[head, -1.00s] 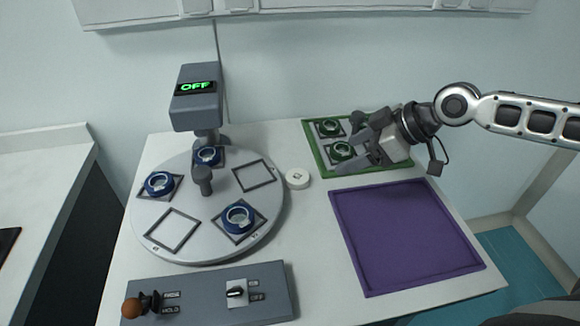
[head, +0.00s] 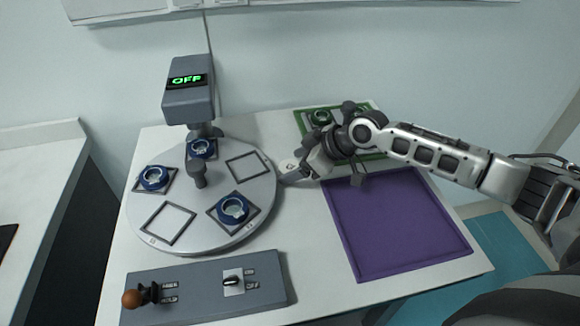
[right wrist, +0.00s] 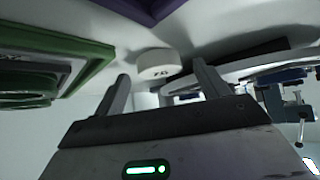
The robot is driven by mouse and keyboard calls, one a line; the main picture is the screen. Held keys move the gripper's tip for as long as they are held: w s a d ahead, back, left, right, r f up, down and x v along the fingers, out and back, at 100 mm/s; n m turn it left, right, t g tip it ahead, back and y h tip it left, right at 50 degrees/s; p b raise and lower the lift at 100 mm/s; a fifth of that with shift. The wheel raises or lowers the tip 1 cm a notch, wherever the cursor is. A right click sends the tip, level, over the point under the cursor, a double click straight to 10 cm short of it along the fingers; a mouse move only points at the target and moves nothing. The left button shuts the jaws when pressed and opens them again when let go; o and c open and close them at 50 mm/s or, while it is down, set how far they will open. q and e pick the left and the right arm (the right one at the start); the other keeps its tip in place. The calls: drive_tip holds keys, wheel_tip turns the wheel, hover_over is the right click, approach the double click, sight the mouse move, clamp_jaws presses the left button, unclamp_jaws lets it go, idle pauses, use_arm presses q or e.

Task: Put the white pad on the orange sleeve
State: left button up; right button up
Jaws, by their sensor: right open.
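A small white round puck (head: 287,165) with dark lettering, which may be the white pad, lies on the table just right of the round turntable (head: 160,238). My right gripper (head: 292,178) is beside it, low over the table, and partly covers it in the head view. In the right wrist view the puck (right wrist: 158,62) shows between the two open fingers (right wrist: 160,78), just beyond their tips and not gripped. I see no orange sleeve. My left gripper is not in view.
The turntable carries several blue rings in square frames, and some empty frames. A grey column with an OFF display (head: 188,90) stands behind it. A control panel (head: 205,302) is in front. A purple tray (head: 400,225) and a green tray (head: 300,124) with green rings lie right.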

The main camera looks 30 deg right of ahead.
drive_tip(key=shift+w+a+f, duration=0.2)
drive_tip(key=shift+f, duration=0.1)
drive_tip(key=c, duration=1.2)
drive_tip(key=shift+o, duration=0.2)
drive_tip(key=shift+r, duration=0.1)
